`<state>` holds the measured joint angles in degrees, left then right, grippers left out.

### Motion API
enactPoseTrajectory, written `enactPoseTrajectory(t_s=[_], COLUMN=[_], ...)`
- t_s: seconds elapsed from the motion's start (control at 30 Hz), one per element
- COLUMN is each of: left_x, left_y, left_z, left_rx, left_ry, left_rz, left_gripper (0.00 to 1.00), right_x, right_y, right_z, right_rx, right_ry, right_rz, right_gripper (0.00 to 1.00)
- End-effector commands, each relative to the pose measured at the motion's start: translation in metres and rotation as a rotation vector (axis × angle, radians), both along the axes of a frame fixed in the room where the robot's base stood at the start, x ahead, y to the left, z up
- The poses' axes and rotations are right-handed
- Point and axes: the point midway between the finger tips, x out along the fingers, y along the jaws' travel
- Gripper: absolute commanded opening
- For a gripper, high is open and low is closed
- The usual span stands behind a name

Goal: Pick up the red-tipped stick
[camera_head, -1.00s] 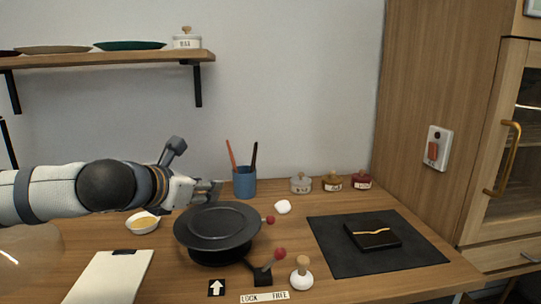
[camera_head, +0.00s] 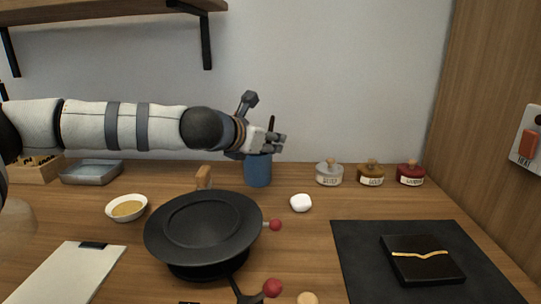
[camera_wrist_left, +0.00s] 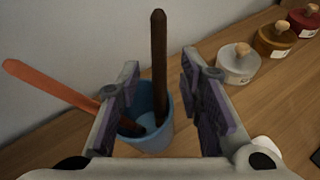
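The blue cup (camera_head: 259,172) stands at the back of the table and holds two sticks. In the left wrist view the cup (camera_wrist_left: 153,139) shows an orange-red stick (camera_wrist_left: 45,88) leaning left and a dark brown stick (camera_wrist_left: 158,60) standing nearly upright. The red stick's lower part passes behind one finger; in the head view my gripper hides it, while the dark stick (camera_head: 271,124) shows. My left gripper (camera_head: 281,143) is at the cup's top. Its fingers (camera_wrist_left: 160,100) are open, with the dark stick seen in the gap and the red stick outside it, to the left.
Three lidded jars, grey (camera_head: 328,174), mustard (camera_head: 370,174) and red (camera_head: 410,175), stand right of the cup. A black lidded pot (camera_head: 204,226) with red knobs is in front. A white lump (camera_head: 300,203), a bowl (camera_head: 127,208) and a black mat (camera_head: 358,270) lie around.

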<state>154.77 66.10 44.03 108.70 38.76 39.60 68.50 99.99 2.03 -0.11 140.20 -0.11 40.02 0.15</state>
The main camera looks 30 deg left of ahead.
Motion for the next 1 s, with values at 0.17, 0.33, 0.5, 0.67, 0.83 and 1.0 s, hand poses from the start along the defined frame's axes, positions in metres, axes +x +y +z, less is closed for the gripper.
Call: enactPoseTrajectory(t_s=[0.17,0.33,0.5,0.67,0.83,1.0], left_x=[0.007,0.007,0.007,0.007,0.007,0.006], left_y=[0.000,0.000,0.000,0.000,0.000,0.000], left_z=[-0.001,0.000,0.000,0.000,0.003,0.031], left_rx=[-0.001,0.000,0.000,0.000,0.000,0.002], left_ry=[-0.003,-0.004,-0.004,-0.004,-0.005,-0.014], left_rz=[0.000,-0.001,-0.001,-0.001,-0.001,-0.001], left_gripper=[0.34,0.20,0.00,0.00,0.00,0.00], right_x=[-0.001,-0.001,-0.001,-0.001,0.000,0.008], right_y=[0.000,0.000,0.000,0.000,0.000,0.000], right_z=[-0.002,-0.001,-0.001,-0.001,0.000,0.008], right_rx=[0.000,0.000,0.000,0.000,0.000,0.000], right_ry=[0.004,0.003,0.002,0.003,0.000,-0.026], right_rz=[0.001,0.001,0.001,0.001,0.001,0.000], right_gripper=[0.39,0.39,0.39,0.39,0.39,0.39])
